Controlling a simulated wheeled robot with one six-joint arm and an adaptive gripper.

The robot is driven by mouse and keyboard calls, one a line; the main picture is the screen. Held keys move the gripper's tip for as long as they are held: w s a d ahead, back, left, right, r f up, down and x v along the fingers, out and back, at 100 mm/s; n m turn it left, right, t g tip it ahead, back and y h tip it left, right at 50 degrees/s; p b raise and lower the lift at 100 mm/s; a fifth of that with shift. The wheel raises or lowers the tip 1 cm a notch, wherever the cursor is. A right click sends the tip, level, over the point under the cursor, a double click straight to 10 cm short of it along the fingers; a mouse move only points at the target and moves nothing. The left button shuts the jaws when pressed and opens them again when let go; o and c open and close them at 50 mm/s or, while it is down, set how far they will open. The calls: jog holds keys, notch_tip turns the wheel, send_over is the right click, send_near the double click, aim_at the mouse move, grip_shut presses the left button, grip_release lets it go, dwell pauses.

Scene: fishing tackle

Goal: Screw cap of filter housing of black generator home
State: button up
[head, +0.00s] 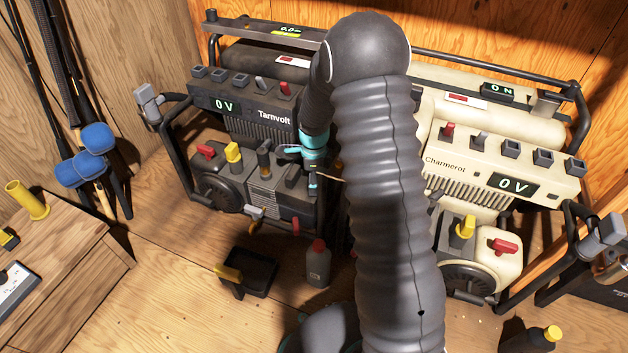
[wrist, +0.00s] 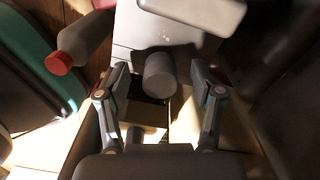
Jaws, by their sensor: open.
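The black generator (head: 257,112), marked Tarnvolt, stands at the left in the head view; its display reads 0 V. My gripper (wrist: 159,84) is open in the wrist view, one finger on each side of a grey round cap-like cylinder (wrist: 160,66). A gap shows between the cylinder and each finger. I cannot tell for sure that this is the filter housing cap, or whether it is seated.
A cream generator (head: 500,170), marked Charmerot, stands close on the right. A grey bottle with a red cap (head: 318,265) and a black tray (head: 262,272) are on the floor in front. A wooden cabinet (head: 90,275) stands left. Tubular frames surround both generators.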

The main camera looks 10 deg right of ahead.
notch_tip(320, 180, up, 12)
dwell(0.5)
dwell(0.4)
